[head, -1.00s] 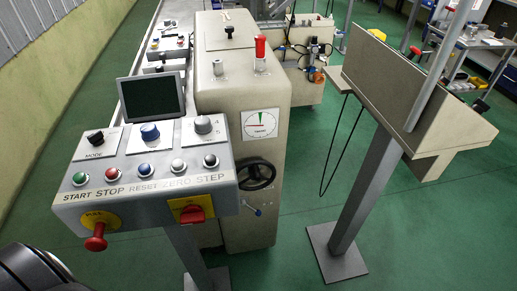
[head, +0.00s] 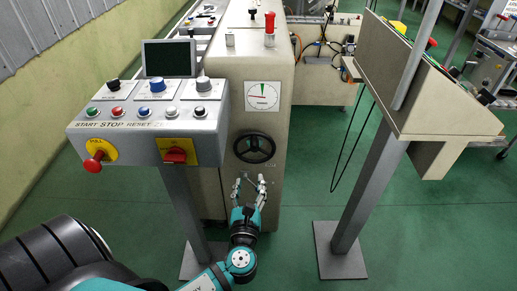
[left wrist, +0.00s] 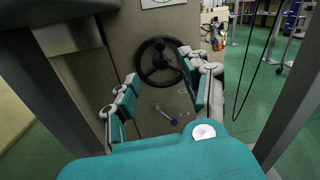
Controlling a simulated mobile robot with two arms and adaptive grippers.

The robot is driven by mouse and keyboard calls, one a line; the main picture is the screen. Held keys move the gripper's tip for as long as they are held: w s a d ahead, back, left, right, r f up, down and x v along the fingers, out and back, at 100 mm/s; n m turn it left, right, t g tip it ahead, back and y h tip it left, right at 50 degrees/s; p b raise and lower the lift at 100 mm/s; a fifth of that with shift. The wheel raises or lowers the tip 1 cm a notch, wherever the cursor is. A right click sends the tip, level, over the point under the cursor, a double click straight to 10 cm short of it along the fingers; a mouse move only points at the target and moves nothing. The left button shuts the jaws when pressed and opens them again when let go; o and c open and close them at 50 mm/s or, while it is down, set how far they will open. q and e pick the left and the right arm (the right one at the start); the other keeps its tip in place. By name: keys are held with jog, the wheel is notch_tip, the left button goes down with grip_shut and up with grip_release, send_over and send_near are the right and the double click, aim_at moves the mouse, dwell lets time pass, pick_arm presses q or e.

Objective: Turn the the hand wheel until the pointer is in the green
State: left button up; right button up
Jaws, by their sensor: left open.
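The black hand wheel (head: 254,148) is mounted on the front of the beige machine cabinet, below a white round-dial gauge (head: 262,96). The gauge has a green sector at the top, and its thin reddish pointer seems to lie left, outside the green. My left gripper (head: 250,184) is open and empty, just below and in front of the wheel, fingers towards the cabinet. In the left wrist view the wheel (left wrist: 160,62) shows ahead between the spread fingers (left wrist: 158,68), apparently untouched. Only the gauge's lower edge (left wrist: 162,3) shows there. My right gripper is out of view.
A control panel (head: 148,125) with buttons and a red switch overhangs left of the wheel. A blue-knobbed lever (left wrist: 165,112) sits below the wheel. A grey post (head: 370,190) with a beige box stands right. Green floor is free between cabinet and post.

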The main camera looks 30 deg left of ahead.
aim_at(253, 148)
pick_arm(q)
jog(key=x, duration=1.7)
jog(key=shift+f, duration=0.15)
grip_shut()
